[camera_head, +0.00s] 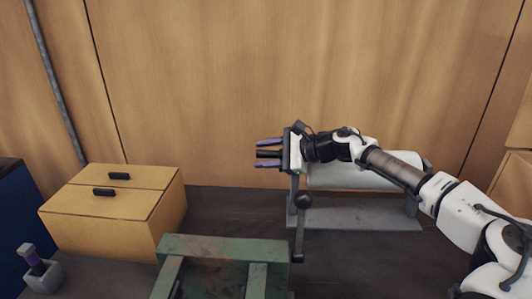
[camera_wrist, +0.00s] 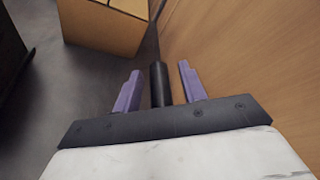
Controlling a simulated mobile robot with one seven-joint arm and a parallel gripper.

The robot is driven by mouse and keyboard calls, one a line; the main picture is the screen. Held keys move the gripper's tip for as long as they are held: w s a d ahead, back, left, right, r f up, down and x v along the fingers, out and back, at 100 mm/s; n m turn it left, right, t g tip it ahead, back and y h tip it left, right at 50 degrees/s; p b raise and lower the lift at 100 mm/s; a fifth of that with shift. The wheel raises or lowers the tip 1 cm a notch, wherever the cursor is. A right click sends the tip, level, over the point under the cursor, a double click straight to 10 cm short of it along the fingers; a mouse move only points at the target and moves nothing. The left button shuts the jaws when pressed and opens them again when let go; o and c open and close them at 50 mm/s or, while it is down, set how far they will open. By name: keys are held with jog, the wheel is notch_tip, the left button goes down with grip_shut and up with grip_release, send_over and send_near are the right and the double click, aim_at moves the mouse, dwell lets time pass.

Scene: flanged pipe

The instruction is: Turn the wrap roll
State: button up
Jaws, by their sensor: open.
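The wrap roll (camera_head: 350,177) is a pale cylinder lying sideways in a grey stand (camera_head: 365,219), behind and partly under my arm. My gripper (camera_head: 268,153) is above the stand's left end, pointing left, with its purple fingers apart. In the wrist view my open gripper (camera_wrist: 157,86) has a black cylinder (camera_wrist: 160,84) between its fingers, clear of both. I cannot tell what the cylinder belongs to. A dark lever with a round knob (camera_head: 303,201) stands below the gripper, in front of the stand's left end. The roll does not show in the wrist view.
A green metal frame (camera_head: 222,247) stands in the foreground, left of the lever. A yellow drawer box (camera_head: 105,225) is at the left, beside a small grey block with a purple handle (camera_head: 40,270). A wooden wall (camera_head: 220,80) rises close behind the roll.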

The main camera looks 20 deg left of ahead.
grip_shut()
jog(key=shift+w+b, duration=0.15)
jog(key=shift+b, duration=0.4)
dwell(0.5)
